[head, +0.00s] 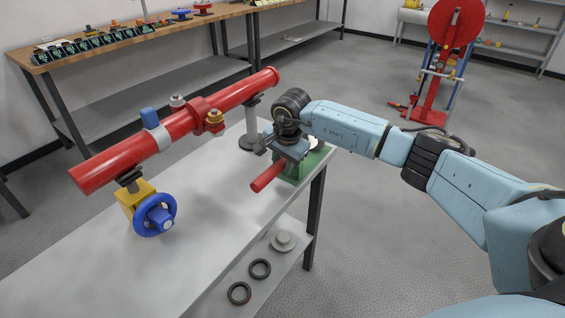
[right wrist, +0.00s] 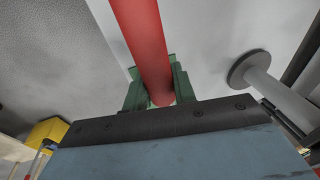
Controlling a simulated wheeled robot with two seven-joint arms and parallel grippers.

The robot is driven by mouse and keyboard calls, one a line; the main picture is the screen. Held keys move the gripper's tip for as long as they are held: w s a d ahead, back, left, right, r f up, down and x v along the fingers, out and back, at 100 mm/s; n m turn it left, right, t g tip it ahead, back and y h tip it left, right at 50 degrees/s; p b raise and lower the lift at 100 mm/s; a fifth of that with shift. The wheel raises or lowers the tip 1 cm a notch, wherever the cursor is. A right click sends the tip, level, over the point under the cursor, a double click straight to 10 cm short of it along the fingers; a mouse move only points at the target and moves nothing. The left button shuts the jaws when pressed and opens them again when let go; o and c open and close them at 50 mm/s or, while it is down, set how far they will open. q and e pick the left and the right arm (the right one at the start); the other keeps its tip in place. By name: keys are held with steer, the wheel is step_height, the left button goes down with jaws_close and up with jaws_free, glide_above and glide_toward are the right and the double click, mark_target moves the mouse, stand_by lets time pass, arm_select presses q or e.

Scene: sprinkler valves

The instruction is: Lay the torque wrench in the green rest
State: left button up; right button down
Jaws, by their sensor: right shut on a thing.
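The torque wrench shows as a red handle (head: 268,177) sticking out toward the front left from under my right gripper (head: 284,150) in the head view. The rest of the wrench is hidden by the gripper. The green rest (head: 305,166) stands at the table's right end, right under and behind the gripper. In the right wrist view the red handle (right wrist: 145,45) runs between the two green uprights of the rest (right wrist: 133,92). I cannot tell whether it touches the bottom of the rest. My right gripper is shut on the wrench. My left gripper is out of view.
A red pipe (head: 135,160) with fittings and a blue handwheel valve (head: 154,214) stands along the grey table (head: 85,255), close to the gripper's left. A lower shelf holds black rings (head: 239,293). The table's front middle is clear.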

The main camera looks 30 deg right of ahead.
steer(key=shift+w+f+b, duration=0.1)
steer(key=shift+f+b, duration=0.3)
steer(key=shift+f, duration=0.15)
steer(key=c, duration=1.1)
jaws_free()
steer(key=shift+o, duration=0.2)
steer(key=shift+f, duration=0.15)
steer(key=p+v, duration=0.2)
steer(key=v, duration=1.1)
steer(key=shift+r, duration=0.3)
